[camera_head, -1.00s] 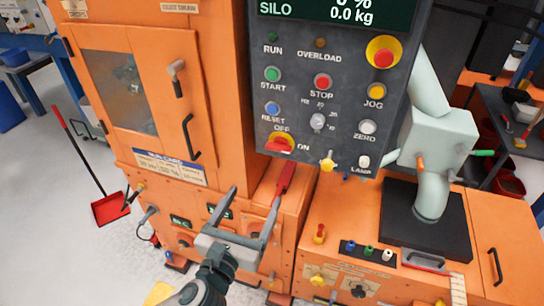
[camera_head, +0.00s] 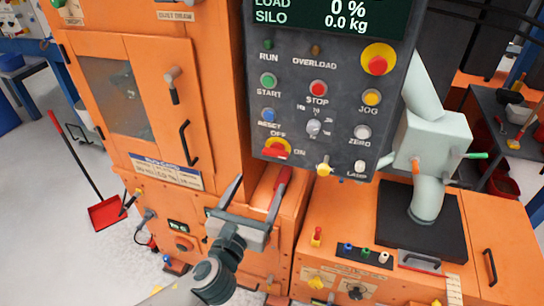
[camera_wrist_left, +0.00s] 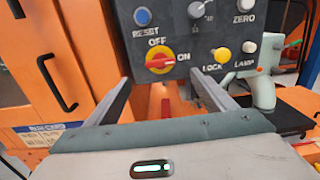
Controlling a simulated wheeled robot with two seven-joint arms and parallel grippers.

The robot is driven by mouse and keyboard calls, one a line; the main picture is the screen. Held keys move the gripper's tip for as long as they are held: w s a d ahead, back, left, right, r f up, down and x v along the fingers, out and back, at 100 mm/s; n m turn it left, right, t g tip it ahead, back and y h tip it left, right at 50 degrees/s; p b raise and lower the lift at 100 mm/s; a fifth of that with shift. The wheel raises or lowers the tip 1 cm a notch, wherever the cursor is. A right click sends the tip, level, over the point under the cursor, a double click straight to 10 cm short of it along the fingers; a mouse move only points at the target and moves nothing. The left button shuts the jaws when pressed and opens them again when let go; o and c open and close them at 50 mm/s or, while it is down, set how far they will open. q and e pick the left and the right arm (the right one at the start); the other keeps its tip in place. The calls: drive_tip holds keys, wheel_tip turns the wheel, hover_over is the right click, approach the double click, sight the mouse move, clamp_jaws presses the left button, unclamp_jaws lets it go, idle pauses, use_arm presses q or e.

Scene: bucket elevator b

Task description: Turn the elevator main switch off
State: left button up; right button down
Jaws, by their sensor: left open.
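The elevator main switch (camera_head: 277,148) is a red rotary handle on a yellow disc, low on the left of the dark control panel, between the OFF and ON labels. In the left wrist view the switch (camera_wrist_left: 160,62) shows its red handle lying level, with its right end toward ON. My left gripper (camera_head: 257,184) is open and empty, below the switch in the picture. In the left wrist view its two fingers (camera_wrist_left: 161,80) point toward the panel, with the switch above and between them. They look apart from it. My right gripper is not in view.
The control panel (camera_head: 290,185) carries several other buttons and knobs close to the switch, including a yellow LOCK knob (camera_head: 324,166). An orange cabinet (camera_head: 165,185) stands to the left. A red bar (camera_head: 284,176) shows behind the right finger. A grey-green pipe (camera_head: 430,140) stands to the right.

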sight(274, 155)
use_arm(q)
drive_tip(key=p+x, duration=0.2)
drive_tip(key=x, duration=0.9)
drive_tip(key=shift+w+d, duration=0.1)
drive_tip(key=shift+w, duration=0.15)
drive_tip(key=shift+f, duration=0.1)
drive_tip(key=shift+c, duration=1.3)
drive_tip(key=c, duration=0.8)
